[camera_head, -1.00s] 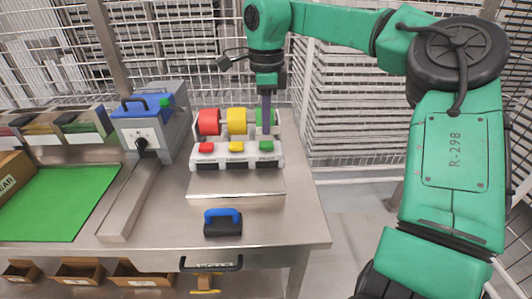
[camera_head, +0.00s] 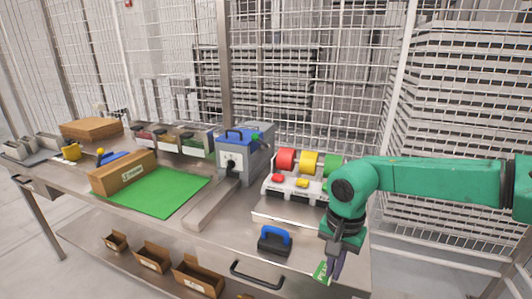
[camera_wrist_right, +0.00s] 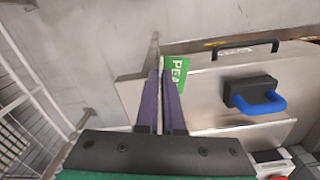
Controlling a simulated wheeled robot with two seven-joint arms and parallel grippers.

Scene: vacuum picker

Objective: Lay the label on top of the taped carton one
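My right gripper (camera_head: 335,268) hangs fingers-down over the table's right front corner. It is shut on a small green label (camera_head: 320,271), which sticks out sideways between the fingertips. In the right wrist view, the label (camera_wrist_right: 177,76) shows white letters starting "PEA" beside the purple fingers (camera_wrist_right: 160,85). A long brown carton (camera_head: 122,173) sits far to the left, at the left edge of the green mat (camera_head: 160,195), with a pale sticker on its side. It is well apart from my right gripper. My left gripper is not in view.
The label dispenser (camera_head: 293,190) with red, yellow and green rolls stands behind my right gripper. A blue-handled black tool (camera_head: 275,241) lies near the front edge. A grey-blue machine (camera_head: 240,150) stands behind the mat.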

